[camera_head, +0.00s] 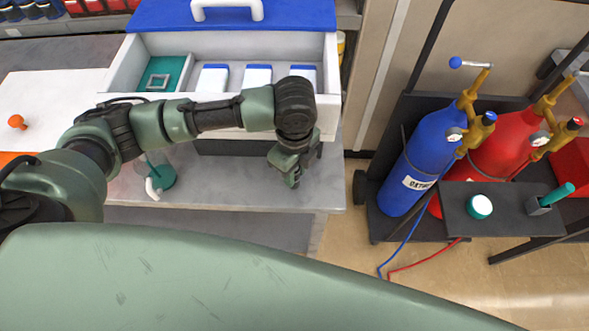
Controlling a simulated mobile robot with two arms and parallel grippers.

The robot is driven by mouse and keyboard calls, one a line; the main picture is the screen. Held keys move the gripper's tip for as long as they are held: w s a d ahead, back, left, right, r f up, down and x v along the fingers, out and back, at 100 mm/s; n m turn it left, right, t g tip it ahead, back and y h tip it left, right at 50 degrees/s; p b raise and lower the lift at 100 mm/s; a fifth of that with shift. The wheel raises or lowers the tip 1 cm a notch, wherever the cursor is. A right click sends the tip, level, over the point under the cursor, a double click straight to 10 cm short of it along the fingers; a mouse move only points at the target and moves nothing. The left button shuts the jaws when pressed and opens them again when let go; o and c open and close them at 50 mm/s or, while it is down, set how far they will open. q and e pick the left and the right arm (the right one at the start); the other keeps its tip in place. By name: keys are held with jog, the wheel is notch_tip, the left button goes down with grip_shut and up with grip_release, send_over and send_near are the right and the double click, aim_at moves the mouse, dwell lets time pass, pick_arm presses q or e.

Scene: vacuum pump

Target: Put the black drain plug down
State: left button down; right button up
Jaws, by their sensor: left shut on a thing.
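My left gripper (291,181) points down just above the grey bench top (240,185), near its front right corner. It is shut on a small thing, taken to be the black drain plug. The plug is hidden by the fingers and the dark wrist, so I cannot make out its shape or whether it touches the bench. My right gripper is not in view.
A white chest with a blue lid (290,15) and an open drawer (325,110) stands close behind the gripper. A clear vessel with teal liquid (162,180) stands to the left. Blue (425,150) and red (505,140) gas cylinders stand to the right.

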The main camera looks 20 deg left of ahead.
pick_arm(q)
jog(key=shift+f, duration=0.25)
jog(key=shift+f, duration=0.15)
jog(key=c, duration=1.1)
grip_release()
jog(key=shift+c, duration=0.2)
notch_tip(320, 180, up, 11)
jog(key=shift+w+r+b, duration=0.1)
jog(key=shift+b, duration=1)
jog(key=shift+r, duration=0.6)
